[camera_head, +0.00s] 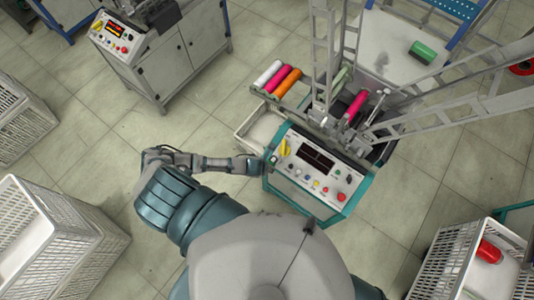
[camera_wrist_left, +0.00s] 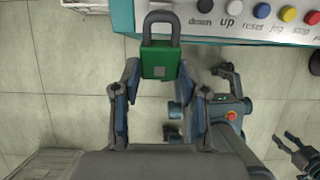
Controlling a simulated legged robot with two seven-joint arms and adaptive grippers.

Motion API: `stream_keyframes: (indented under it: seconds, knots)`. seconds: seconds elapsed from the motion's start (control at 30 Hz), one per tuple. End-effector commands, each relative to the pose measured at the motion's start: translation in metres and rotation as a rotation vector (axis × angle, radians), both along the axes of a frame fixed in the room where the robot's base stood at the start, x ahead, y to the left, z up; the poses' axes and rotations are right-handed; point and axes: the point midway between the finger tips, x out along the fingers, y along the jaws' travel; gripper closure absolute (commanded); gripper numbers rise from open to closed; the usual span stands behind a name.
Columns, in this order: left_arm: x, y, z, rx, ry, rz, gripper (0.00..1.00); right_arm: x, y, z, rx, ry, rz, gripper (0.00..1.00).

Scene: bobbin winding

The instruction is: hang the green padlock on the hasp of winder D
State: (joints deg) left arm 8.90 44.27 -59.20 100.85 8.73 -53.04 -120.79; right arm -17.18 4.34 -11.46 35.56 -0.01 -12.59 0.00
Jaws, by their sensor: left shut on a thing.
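The green padlock (camera_wrist_left: 160,62) is upright in the left wrist view, its grey shackle pointing up and closed-looking. My left gripper (camera_wrist_left: 158,76) is shut on its green body. The shackle overlaps the lower edge of the control panel (camera_wrist_left: 235,18); I cannot tell whether they touch. In the head view my left gripper (camera_head: 262,166) is at the left front corner of the middle winder (camera_head: 320,160), and I cannot make out the padlock there. No letter on a winder is legible, and I cannot make out a hasp. My right gripper is not clearly identifiable.
A yellow part (camera_head: 284,148) sits on the panel's left side, with a red button (camera_head: 341,197) at its right. Coloured bobbins (camera_head: 286,82) lie behind. Another winder (camera_head: 150,50) stands upper left. White crates (camera_head: 60,240) flank me at left and right. Floor left of the winder is free.

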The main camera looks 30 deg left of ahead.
Motion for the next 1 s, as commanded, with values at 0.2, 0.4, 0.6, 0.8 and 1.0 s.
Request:
stream_keyframes:
  seconds: [0.2,0.4,0.6,0.8,1.0]
  knots:
    - [0.0,0.0,0.0,0.0,-0.001,0.0,1.0,0.0,-0.003,0.001,-0.003,0.0,0.001,0.56]
    - [0.0,0.0,0.0,0.0,0.0,0.0,1.0,0.0,-0.005,0.001,-0.005,0.0,0.002,0.56]
    - [0.002,0.0,-0.005,0.001,-0.001,0.0,1.0,0.0,-0.005,-0.002,-0.006,0.001,0.001,0.56]
    - [0.004,0.0,-0.011,0.001,0.0,0.0,1.0,0.0,-0.005,-0.006,-0.006,0.001,0.001,0.56]
    - [0.007,-0.001,-0.016,0.001,0.0,0.0,1.0,-0.001,-0.005,-0.009,-0.005,0.001,0.002,0.56]
